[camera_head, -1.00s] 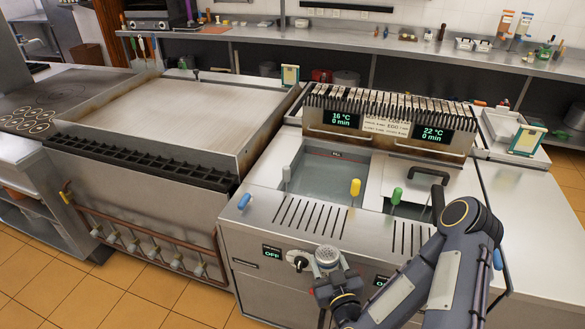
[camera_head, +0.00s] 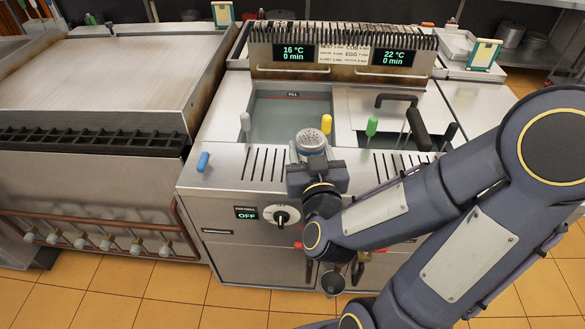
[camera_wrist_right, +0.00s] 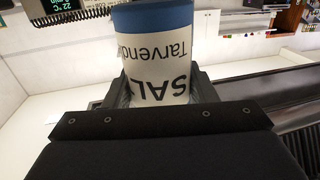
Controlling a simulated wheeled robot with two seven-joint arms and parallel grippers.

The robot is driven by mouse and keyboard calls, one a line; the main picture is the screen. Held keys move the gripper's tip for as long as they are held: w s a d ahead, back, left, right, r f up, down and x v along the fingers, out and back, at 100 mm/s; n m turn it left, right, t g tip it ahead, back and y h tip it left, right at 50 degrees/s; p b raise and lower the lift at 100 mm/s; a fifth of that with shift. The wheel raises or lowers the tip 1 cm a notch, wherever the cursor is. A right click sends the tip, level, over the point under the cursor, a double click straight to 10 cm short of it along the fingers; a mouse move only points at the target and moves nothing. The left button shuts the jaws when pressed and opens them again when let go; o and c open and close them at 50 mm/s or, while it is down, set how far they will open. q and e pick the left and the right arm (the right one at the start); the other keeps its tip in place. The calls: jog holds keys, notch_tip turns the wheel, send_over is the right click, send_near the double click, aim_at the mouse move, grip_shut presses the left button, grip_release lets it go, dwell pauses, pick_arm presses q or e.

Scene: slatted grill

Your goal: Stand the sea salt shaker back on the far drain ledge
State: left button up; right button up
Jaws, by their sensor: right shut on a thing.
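The sea salt shaker (camera_head: 311,142) has a perforated metal top. In the right wrist view its blue band and white SALT label (camera_wrist_right: 165,55) show upside down. I cannot tell whether the shaker's base, hidden by the gripper, touches the surface. My left gripper is not in view.
Behind the shaker are a water basin (camera_head: 285,117) and yellow (camera_head: 326,124) and green (camera_head: 372,126) handles. A black-handled lid (camera_head: 385,103) covers the right basin. A blue knob (camera_head: 203,161) is at the left. The griddle (camera_head: 110,75) stands further left.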

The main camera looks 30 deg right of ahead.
jog(key=w+d+f+p, duration=0.1)
jog(key=w+f, duration=0.3)
jog(key=w+d+f, duration=0.2)
jog(key=w+f, duration=0.2)
jog(key=w+d+f+p, duration=0.1)
jog(key=w+d+f, duration=0.1)
jog(key=w+f, duration=0.2)
jog(key=shift+w+d+f+p, duration=0.25)
jog(key=shift+w+f+p, duration=0.05)
jog(key=shift+w, duration=0.1)
jog(key=shift+f, duration=0.1)
jog(key=shift+f, duration=0.15)
jog(key=o, duration=1.1)
